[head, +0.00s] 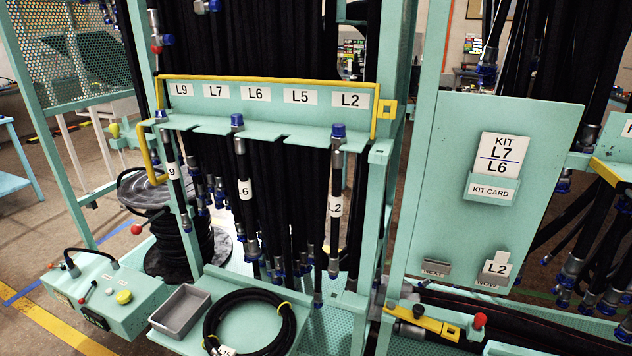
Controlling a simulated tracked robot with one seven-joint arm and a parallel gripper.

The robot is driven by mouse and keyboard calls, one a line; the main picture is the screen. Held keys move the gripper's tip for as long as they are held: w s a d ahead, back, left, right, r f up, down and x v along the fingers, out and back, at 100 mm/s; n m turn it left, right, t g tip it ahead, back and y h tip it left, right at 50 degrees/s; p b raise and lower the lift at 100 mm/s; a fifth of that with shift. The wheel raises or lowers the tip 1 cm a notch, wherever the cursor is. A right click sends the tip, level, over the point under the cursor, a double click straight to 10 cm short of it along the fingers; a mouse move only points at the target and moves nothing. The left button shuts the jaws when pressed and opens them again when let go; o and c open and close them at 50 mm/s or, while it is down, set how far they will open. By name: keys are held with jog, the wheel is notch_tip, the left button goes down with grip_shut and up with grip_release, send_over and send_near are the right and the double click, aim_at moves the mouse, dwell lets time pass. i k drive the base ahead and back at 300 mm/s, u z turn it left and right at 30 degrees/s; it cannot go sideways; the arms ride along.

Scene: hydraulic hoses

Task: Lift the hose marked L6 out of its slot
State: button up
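The hose marked L6 (240,165) hangs upright in the green rack's slotted shelf (270,133), below the plate's L6 label (256,94). Its blue cap (237,120) sits at the shelf edge, and its white tag (245,189) is partly cut off, with the 6 readable. Its lower end is hard to separate from the dark hoses behind it. My gripper is not in the head view.
Hose L9 (172,168) hangs to the left and hose L2 (336,190) to the right. The L7 and L5 places look empty. A yellow bar (265,79) runs above the labels. Below are a tray with a coiled hose (285,330) and a grey bin (181,311).

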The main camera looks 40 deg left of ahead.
aim_at(254, 251)
jog(key=z, duration=1.45)
jog(key=i, duration=0.1)
jog(key=u, duration=3.55)
jog(key=k, duration=0.8)
jog(key=u, duration=0.15)
jog(key=i, duration=0.85)
jog(key=u, duration=0.25)
